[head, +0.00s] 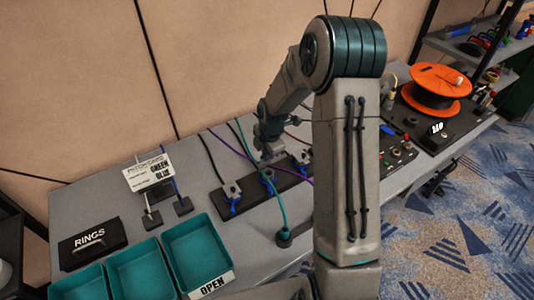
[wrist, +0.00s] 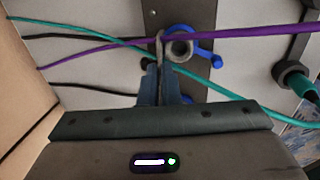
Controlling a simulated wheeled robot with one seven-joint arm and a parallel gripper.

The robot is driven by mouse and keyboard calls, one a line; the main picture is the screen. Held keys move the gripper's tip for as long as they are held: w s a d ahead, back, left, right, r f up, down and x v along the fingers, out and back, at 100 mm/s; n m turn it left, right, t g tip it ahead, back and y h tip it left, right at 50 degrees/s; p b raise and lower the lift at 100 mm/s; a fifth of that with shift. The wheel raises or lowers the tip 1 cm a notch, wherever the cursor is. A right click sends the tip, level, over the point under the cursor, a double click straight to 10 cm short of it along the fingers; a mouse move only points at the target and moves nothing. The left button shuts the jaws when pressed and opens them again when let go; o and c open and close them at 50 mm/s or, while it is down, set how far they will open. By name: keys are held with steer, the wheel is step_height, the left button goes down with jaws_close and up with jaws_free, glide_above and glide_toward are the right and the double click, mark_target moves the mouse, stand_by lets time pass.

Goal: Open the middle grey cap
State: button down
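A dark strip (head: 252,187) on the grey table carries a row of sockets with blue levers. The middle socket (head: 268,175) is just below my gripper (head: 267,150); the arm and fingers partly hide it. In the wrist view, the round grey socket (wrist: 180,47) has a blue lever to its right. A thin grey cap (wrist: 160,46) shows edge-on at its left side. My fingers (wrist: 165,72) are close together at the cap's lower end. Whether they grip it or only touch it is unclear.
A purple cable (wrist: 240,36) and a teal cable (wrist: 225,90) cross close to the fingers. Teal bins (head: 197,252), a RINGS box (head: 92,243) and a patch card (head: 148,171) stand left. An orange reel (head: 438,85) is at the right.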

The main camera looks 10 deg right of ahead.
steer(key=shift+w+a+r+g+h+p, duration=0.1)
steer(key=shift+w+a+g+h+p, duration=0.1)
steer(key=shift+w+g+p, duration=0.35)
steer(key=shift+w+a+r+g+h+p, duration=0.1)
steer(key=shift+w+a+g+h+p, duration=0.1)
steer(key=shift+w+g+p, duration=0.35)
steer(key=shift+w+a+f+g+h+p, duration=0.15)
steer(key=shift+w+g+h+p, duration=0.25)
steer(key=shift+g, duration=0.4)
steer(key=shift+w+a+f+g+h+p, duration=0.1)
steer(key=shift+w+f+g+p, duration=0.1)
steer(key=shift+w+g, duration=0.45)
steer(key=shift+s+g, duration=0.15)
steer(key=shift+g, duration=0.1)
steer(key=c, duration=1.6)
jaws_free()
steer(key=shift+c, duration=0.2)
steer(key=b+v, duration=0.2)
steer(key=v, duration=1.2)
steer(key=shift+b, duration=0.3)
